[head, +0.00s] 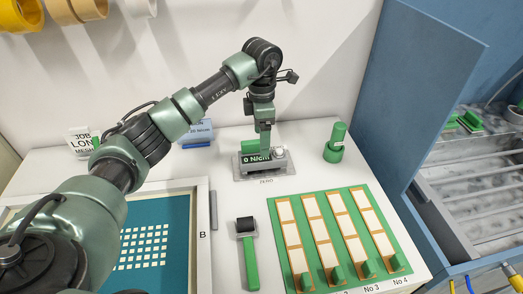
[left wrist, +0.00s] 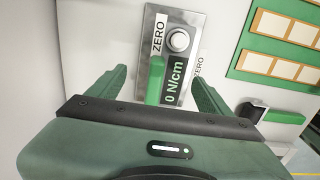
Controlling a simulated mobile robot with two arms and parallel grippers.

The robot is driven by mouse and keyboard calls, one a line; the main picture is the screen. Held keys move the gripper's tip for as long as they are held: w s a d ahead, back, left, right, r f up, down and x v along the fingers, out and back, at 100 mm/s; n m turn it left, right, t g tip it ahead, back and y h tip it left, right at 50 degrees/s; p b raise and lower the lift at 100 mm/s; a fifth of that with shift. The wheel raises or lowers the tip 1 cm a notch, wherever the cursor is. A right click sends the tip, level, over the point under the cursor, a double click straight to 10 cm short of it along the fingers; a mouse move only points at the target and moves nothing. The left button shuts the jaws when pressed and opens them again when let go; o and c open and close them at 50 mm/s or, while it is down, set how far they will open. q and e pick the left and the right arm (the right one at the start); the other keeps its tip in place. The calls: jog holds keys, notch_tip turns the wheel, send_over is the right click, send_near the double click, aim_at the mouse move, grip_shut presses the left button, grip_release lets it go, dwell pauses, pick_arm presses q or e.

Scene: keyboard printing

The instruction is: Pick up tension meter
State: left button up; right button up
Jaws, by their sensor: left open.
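The tension meter (head: 252,159) sits on a grey metal plate (head: 262,174) marked ZERO on the table. It has a dark display reading 0 N/cm and a green block. In the left wrist view the meter's display (left wrist: 173,88) lies between my fingers, with a round silver knob (left wrist: 179,40) above it on the plate. My left gripper (head: 263,135) points down just over the meter; in the left wrist view (left wrist: 158,78) it is open, one finger on either side of it. Contact cannot be told. My right gripper is not in view.
A green-handled roller (head: 249,262) lies in front of the meter. A green cylinder (head: 335,142) stands to the right. A green board with sample strips (head: 334,240) lies front right, a framed screen (head: 202,240) front left. A blue panel (head: 425,90) rises at the right.

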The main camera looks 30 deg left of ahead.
pick_arm(q)
jog(key=shift+s+d+f, duration=0.1)
jog(key=shift+s+f, duration=0.1)
jog(key=shift+f, duration=0.25)
jog(key=f, duration=0.1)
jog(key=f+p, duration=0.1)
jog(key=f, duration=0.1)
jog(key=f+p, duration=0.1)
jog(key=shift+s+d+f, duration=0.2)
jog(key=shift+s+d, duration=0.1)
jog(key=shift+s, duration=0.05)
jog(key=shift+w+f, duration=0.1)
jog(key=shift+f, duration=0.35)
jog(key=shift+c, duration=0.3)
jog(key=c, duration=1.5)
grip_shut()
jog(key=shift+r, duration=0.1)
